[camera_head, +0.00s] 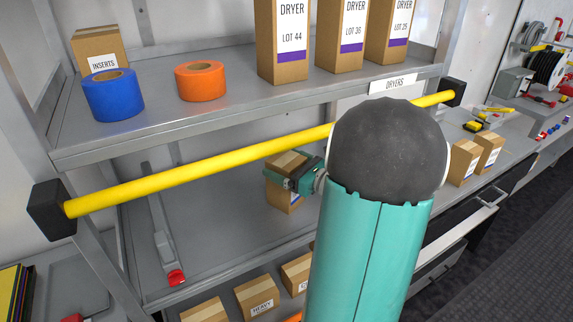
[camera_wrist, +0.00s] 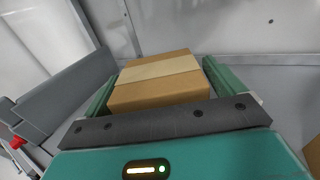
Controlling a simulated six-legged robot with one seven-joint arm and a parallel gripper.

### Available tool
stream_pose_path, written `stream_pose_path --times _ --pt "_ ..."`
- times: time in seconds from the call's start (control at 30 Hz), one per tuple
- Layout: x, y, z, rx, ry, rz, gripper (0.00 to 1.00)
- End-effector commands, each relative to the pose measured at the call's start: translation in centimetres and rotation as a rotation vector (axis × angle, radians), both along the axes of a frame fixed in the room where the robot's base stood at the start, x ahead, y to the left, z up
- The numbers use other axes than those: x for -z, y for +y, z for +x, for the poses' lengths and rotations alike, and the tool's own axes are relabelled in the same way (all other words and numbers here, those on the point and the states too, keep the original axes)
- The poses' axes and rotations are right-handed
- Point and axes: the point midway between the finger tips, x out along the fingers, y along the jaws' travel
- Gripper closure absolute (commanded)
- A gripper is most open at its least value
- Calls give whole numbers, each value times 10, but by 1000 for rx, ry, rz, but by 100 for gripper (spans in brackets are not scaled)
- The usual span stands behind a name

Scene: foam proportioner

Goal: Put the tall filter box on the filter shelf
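My gripper (camera_head: 291,181) is at this box. In the wrist view the box (camera_wrist: 158,82) sits between the two green fingers of my gripper (camera_wrist: 160,85), close to both; whether they press on it is unclear. No label reading filter shelf shows.
A yellow bar (camera_head: 200,170) crosses in front of the shelves. The upper shelf (camera_head: 150,135), labelled DRYERS, holds tall DRYER boxes (camera_head: 340,35), blue tape (camera_head: 113,95), orange tape (camera_head: 200,81) and an INSERTS box (camera_head: 100,48). Small boxes (camera_head: 256,295) stand lower; two more (camera_head: 465,162) stand right.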

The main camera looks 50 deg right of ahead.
Motion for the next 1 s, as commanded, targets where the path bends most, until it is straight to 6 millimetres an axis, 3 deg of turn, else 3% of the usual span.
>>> stream_pose_path --times 0.27,0.7,1.0 --pt "-3 -1 -10 2 1 -1 6" --pt "-3 -9 -98 3 1 1 6" --pt "-3 -10 -120 0 0 0 6"
